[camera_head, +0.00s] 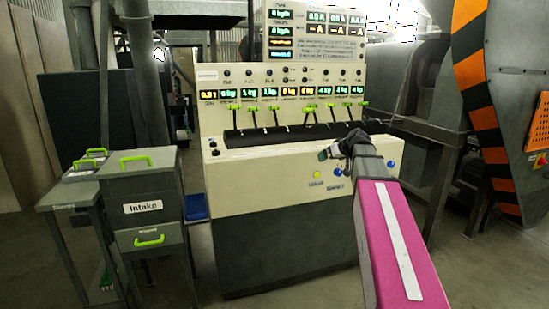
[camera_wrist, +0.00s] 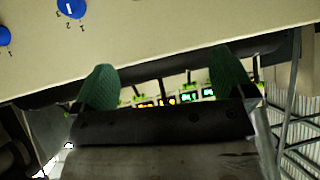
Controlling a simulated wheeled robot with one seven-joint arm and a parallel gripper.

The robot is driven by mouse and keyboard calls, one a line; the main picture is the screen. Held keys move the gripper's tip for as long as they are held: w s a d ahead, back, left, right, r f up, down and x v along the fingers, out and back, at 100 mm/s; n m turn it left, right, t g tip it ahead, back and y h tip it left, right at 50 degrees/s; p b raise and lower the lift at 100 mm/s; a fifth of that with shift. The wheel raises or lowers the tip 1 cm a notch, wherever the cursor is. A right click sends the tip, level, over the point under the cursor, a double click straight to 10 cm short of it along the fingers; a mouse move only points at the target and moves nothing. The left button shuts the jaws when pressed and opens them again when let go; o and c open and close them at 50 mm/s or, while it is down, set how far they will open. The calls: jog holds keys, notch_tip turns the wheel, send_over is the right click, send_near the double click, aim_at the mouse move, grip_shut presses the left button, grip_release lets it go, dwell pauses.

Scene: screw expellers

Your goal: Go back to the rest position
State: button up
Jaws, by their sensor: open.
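My gripper (camera_head: 326,153) is at the front right of the beige control console (camera_head: 240,182), close to its front edge. My pink arm reaches up to it from the lower right. In the wrist view my gripper (camera_wrist: 165,85) shows two green fingertips spread well apart with nothing between them. Beyond the fingers are the console's lit displays (camera_wrist: 190,96) and its lever row. Whether a fingertip touches the console cannot be told.
Levers with green tips (camera_head: 312,107) line the console. A blue knob (camera_head: 338,172) and a yellow button (camera_head: 317,174) are on its front. A grey Intake cabinet (camera_head: 142,190) stands at left, a striped orange-black machine (camera_head: 480,90) at right. Floor at lower right is clear.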

jog(key=s+a+f+m+g+h, duration=0.2)
jog(key=s+f+g, duration=0.2)
jog(key=s+f, duration=1)
jog(key=s+a+f+m+g+h, duration=0.2)
jog(key=s+f+g, duration=0.3)
jog(key=s+f, duration=0.9)
notch_tip(320, 180, down, 7)
jog(key=shift+s+a+r+h, duration=0.15)
jog(key=shift+s+a+h, duration=0.15)
jog(key=shift+a+h, duration=0.3)
